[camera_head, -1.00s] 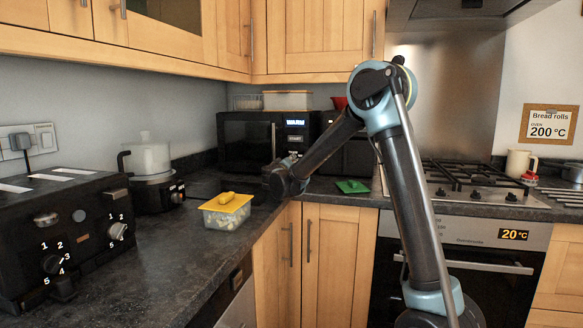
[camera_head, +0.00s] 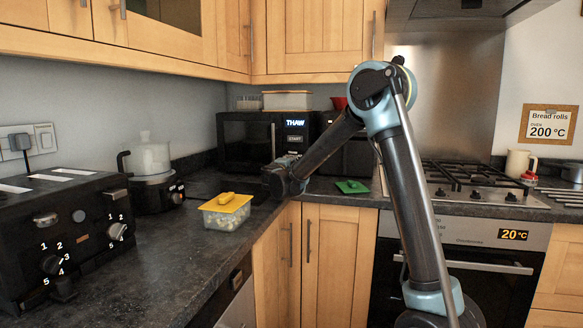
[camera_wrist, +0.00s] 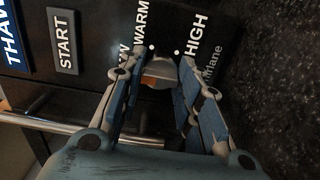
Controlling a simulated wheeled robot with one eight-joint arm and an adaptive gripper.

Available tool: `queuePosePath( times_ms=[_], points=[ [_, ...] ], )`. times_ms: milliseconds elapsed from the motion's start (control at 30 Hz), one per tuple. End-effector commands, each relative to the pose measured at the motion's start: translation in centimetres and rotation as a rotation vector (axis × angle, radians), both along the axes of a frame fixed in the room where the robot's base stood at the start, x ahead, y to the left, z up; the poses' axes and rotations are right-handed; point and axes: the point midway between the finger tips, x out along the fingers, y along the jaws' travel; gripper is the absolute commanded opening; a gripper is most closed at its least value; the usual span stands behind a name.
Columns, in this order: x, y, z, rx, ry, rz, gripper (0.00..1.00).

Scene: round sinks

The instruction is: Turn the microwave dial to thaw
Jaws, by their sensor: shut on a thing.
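The black microwave (camera_head: 245,145) stands in the back corner of the counter in the head view. Its lit display (camera_head: 296,122) reads THAW, and part of that word also shows at the left of the wrist view (camera_wrist: 11,40). In the wrist view my gripper (camera_wrist: 161,70) has its fingers on either side of the dial (camera_wrist: 158,76) and is shut on it. The labels WARM and HIGH show by the fingertips, and another label is partly covered by a finger. A START button (camera_wrist: 64,40) lies left of them. The head view hides the dial behind my arm.
A clear tub with a yellow lid (camera_head: 226,203) sits on the counter left of my wrist. A green lid (camera_head: 352,187) lies to the right. The microwave's door handle (camera_wrist: 45,122) runs close to my gripper. A toaster (camera_head: 65,235) and kettle-like appliance (camera_head: 150,160) stand left.

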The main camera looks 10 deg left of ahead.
Motion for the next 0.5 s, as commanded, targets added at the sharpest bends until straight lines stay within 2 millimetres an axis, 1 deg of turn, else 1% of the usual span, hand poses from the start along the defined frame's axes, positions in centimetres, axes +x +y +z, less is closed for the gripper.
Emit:
queuePosePath(
  times_ms=[200,500],
  points=[
    [-0.12,0.05,-0.19,-0.034,0.006,0.002,0.07],
    [-0.12,0.04,-0.22,-0.039,0.007,0.001,0.07]
  ],
)
